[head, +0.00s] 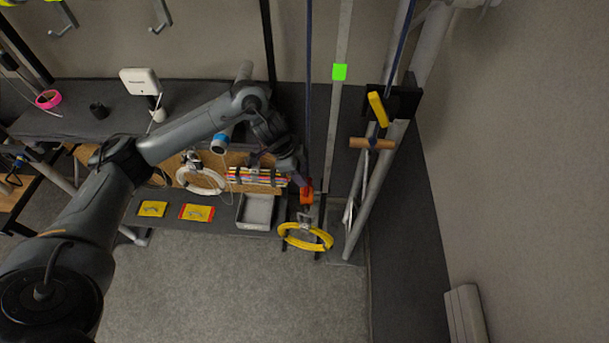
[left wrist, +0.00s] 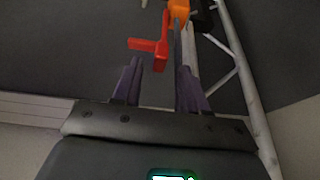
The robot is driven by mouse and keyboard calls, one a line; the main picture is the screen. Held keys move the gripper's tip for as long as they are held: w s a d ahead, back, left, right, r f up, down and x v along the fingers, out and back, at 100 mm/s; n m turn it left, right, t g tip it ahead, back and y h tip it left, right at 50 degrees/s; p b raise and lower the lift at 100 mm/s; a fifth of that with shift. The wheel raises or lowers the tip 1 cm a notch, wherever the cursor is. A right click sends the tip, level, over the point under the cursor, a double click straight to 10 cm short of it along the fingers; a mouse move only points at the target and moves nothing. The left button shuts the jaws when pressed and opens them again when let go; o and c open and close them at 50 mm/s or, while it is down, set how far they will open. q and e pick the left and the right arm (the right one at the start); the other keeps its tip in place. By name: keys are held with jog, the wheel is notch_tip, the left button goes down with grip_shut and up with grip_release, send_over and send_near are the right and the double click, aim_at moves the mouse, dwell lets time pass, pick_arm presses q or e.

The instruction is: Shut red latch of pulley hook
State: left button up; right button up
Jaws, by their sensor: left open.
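The orange pulley hook (head: 306,198) hangs on a dark rope in the head view, above a yellow cable coil (head: 306,237). In the left wrist view the orange body (left wrist: 179,9) is at the top edge. The red latch (left wrist: 155,47) stands out from it, with a short arm pointing left. My left gripper (head: 301,179) is beside the hook. Its two fingers (left wrist: 159,82) are open and apart, with the latch just beyond and between their tips. I cannot tell whether a finger touches it. My right gripper is not in view.
A grey truss (head: 375,195) rises close to the right of the hook. A grey tray (head: 257,211), yellow pouches (head: 152,209) and a white cable coil (head: 200,181) lie to the left. A dark shelf (head: 70,122) runs behind my left arm. The floor in front is clear.

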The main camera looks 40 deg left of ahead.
pick_arm(q)
jog(key=shift+x, duration=1.2)
grip_shut()
